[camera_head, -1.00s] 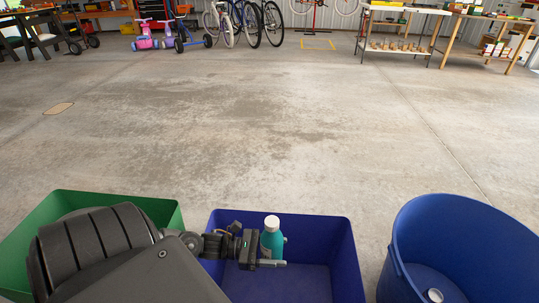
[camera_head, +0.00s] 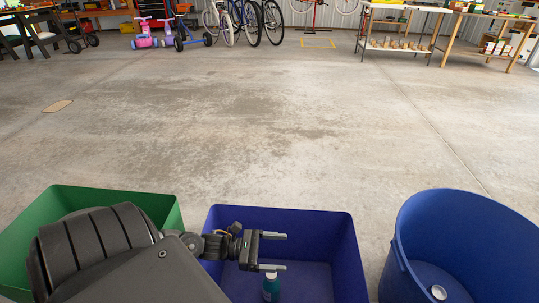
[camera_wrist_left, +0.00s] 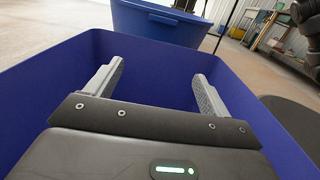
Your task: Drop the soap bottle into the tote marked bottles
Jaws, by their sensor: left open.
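The teal soap bottle (camera_head: 271,288) is inside the blue rectangular tote (camera_head: 345,245), low down and below my left gripper, with its upper part hidden behind the lower finger. No marking on the tote is readable. My left gripper (camera_head: 273,252) is open and empty above the tote, its two fingers spread apart. In the left wrist view the open fingers (camera_wrist_left: 155,90) stand over the blue tote wall (camera_wrist_left: 45,85), with nothing between them. My right gripper is not in view.
A green tote (camera_head: 165,208) stands left of the blue one, partly behind my left arm. A round blue bin (camera_head: 480,235) with a white-capped item (camera_head: 438,292) inside stands to the right. Open concrete floor lies beyond; bikes and tables are far back.

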